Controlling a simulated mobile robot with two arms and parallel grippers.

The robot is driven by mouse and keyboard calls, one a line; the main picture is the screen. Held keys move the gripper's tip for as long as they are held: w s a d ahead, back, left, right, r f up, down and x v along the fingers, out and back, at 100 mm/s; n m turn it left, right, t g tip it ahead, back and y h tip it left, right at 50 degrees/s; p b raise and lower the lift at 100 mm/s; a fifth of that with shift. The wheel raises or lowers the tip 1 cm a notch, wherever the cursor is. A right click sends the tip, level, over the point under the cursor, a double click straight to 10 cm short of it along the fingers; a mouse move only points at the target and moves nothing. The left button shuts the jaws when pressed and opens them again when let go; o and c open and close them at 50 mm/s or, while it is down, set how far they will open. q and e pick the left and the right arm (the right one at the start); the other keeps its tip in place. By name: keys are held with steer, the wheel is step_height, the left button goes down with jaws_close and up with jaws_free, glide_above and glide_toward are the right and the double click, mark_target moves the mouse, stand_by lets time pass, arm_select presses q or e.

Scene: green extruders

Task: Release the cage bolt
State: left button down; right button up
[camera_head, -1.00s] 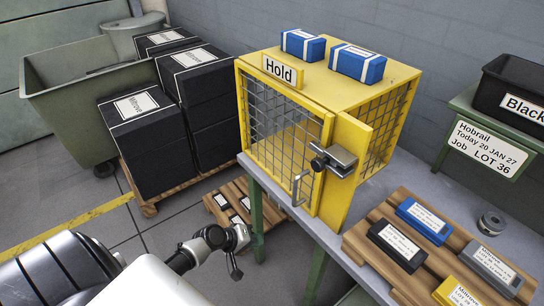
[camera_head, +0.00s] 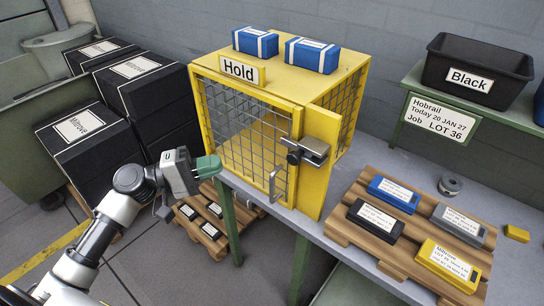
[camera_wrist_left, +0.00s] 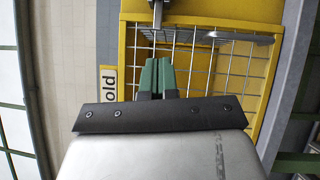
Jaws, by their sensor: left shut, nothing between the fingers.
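The yellow mesh cage (camera_head: 256,125) stands on the grey bench with a "Hold" sign (camera_head: 240,70) on its front top edge. The cage bolt (camera_head: 308,150) is a grey metal piece with a dark knob, at the right edge of the mesh door. A grey pull handle (camera_head: 278,184) is below it. My left gripper (camera_head: 208,167), with green fingers, is shut and empty, left of the bolt and in front of the cage's left side. In the left wrist view its fingers (camera_wrist_left: 157,78) point at the mesh. A grey metal part (camera_wrist_left: 157,14) shows at the top there, apart from the fingers. My right gripper is not in view.
Two blue boxes (camera_head: 255,41) (camera_head: 312,54) lie on the cage roof. A wooden pallet (camera_head: 350,229) with several labelled blocks is on the bench to the right. A black bin (camera_head: 478,64) is at the back right. Black boxes (camera_head: 83,140) are stacked at left.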

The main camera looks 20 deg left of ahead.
arm_select(q)
steer(key=p, duration=0.4)
glide_toward(297, 152)
steer(key=w, duration=0.4)
steer(key=d, duration=0.1)
steer(key=d+p, duration=0.2)
steer(key=d, duration=0.1)
steer(key=shift+s, duration=0.3)
steer(key=d, duration=0.1)
steer(key=s+d, duration=0.1)
steer(key=d, duration=0.1)
steer(key=d+p, duration=0.1)
steer(key=shift+s+d, duration=0.2)
steer(key=shift+s, duration=0.15)
